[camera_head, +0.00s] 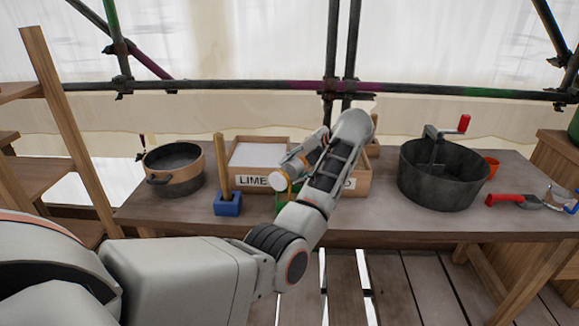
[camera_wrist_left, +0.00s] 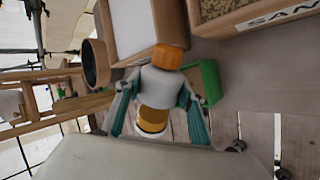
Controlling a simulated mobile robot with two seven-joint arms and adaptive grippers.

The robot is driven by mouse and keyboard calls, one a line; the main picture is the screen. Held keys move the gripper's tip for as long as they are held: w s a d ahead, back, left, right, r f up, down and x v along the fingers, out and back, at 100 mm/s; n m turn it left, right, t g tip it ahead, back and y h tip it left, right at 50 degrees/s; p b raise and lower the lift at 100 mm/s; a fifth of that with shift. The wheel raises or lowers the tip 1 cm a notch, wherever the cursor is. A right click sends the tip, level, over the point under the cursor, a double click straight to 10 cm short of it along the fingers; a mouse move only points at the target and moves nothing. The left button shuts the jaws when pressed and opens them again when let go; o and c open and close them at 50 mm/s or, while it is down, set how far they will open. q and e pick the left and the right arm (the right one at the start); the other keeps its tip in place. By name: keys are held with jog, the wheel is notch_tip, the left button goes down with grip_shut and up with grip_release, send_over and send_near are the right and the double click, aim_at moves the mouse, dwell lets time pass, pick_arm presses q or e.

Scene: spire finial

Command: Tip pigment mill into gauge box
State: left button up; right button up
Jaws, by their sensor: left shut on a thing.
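My left gripper (camera_wrist_left: 160,92) is shut on the pigment mill (camera_wrist_left: 160,86), a white body with an orange cap and a yellow-brown band, in the left wrist view. The teal fingers lie on either side of it. A small green box, which I take for the gauge box (camera_wrist_left: 209,80), is close beside the mill's cap end. In the head view only a sliver of the green box (camera_head: 281,203) shows at the bench front, behind my left arm. I cannot tell whether the mill is over the box. My right gripper is not in view.
The lime box (camera_head: 259,155) is behind, with a sand box (camera_wrist_left: 236,18) beside it. A blue block with a wooden handle (camera_head: 228,205) and a two-tone pot (camera_head: 174,168) stand left. A black tub with a crank (camera_head: 440,180) and red-handled trowel (camera_head: 513,200) are right.

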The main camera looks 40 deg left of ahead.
pick_arm(q)
jog(key=shift+w+r, duration=0.1)
jog(key=shift+w, duration=0.05)
jog(key=shift+w+f+m+g, duration=0.1)
jog(key=shift+f+m+g, duration=0.2)
jog(key=shift+g, duration=0.3)
jog(key=shift+w+f+g+b, duration=0.1)
jog(key=shift+w+g+b, duration=0.05)
jog(key=shift+g+b, duration=0.2)
